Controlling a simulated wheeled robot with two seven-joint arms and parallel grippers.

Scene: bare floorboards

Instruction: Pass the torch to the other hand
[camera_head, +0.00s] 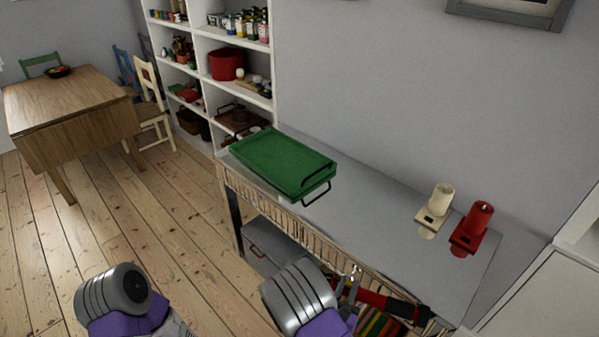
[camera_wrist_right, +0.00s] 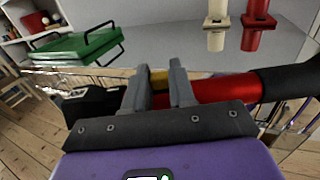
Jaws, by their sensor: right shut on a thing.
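A torch with a red body and black ends (camera_head: 376,299) shows at the lower right in the head view, held in front of the side table. In the right wrist view the torch (camera_wrist_right: 226,88) lies across the picture, with a yellow part near the fingers. My right gripper (camera_wrist_right: 160,82) is shut on it, one finger at each side of the yellow part. In the head view my right arm partly hides this gripper (camera_head: 350,283). Only a link of my left arm shows at the lower left; its gripper is out of view.
A grey side table (camera_head: 375,208) stands along the wall. A green tray (camera_head: 283,160), a cream candle holder (camera_head: 436,207) and a red one (camera_head: 471,229) are on it. A striped cloth (camera_head: 380,325) shows below the torch. Floorboards (camera_head: 190,215) at left are clear.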

